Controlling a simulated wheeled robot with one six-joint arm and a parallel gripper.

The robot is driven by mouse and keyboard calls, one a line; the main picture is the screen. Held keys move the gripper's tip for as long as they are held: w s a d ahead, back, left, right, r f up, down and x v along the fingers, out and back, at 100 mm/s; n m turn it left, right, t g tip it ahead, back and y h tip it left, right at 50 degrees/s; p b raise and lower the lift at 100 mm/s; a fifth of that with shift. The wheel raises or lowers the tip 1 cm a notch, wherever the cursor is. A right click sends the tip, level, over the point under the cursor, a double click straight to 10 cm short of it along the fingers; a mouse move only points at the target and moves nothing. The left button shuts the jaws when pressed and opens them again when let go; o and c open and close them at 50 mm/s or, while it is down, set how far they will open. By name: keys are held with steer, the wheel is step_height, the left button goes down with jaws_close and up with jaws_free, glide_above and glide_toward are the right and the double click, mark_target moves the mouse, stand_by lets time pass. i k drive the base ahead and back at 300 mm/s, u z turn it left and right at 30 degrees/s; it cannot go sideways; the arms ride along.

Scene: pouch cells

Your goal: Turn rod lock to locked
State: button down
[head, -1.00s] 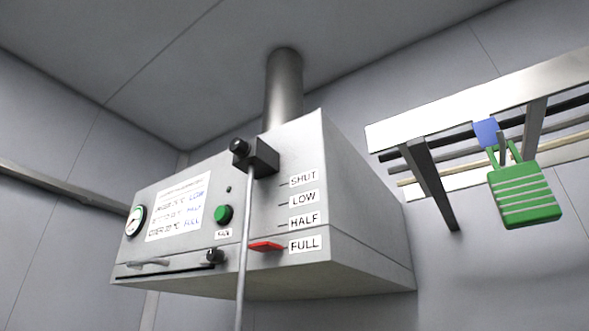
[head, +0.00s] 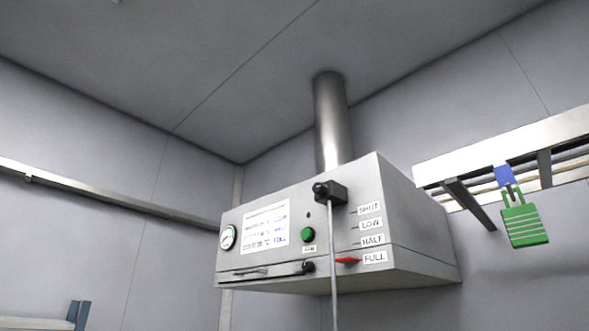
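A grey metal box (head: 400,217) hangs high on the wall in the head view, with a pipe (head: 331,120) rising to the ceiling. A black block with a knob (head: 329,192) sits on its front, and a thin grey rod (head: 333,265) runs down from it out of the frame. This block may be the rod lock; its setting cannot be read. Labels SHUT, LOW, HALF and FULL run down the right of the front. A red pointer (head: 347,261) sits beside the FULL label (head: 375,257). My gripper is not in view.
A green padlock-shaped bag or block (head: 524,226) hangs from a blue clip (head: 503,177) under a cable tray (head: 500,149) at right. The box front also has a gauge (head: 228,238), a green button (head: 307,234) and a small black knob (head: 307,268). A rail (head: 120,204) runs along the left wall.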

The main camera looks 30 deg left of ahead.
mark_target(318, 189)
steer(key=k, duration=0.15)
steer(key=u, duration=1)
steer(key=i, duration=0.5)
steer(key=u, duration=1.95)
steer(key=i, duration=1.95)
steer(key=z, duration=2.95)
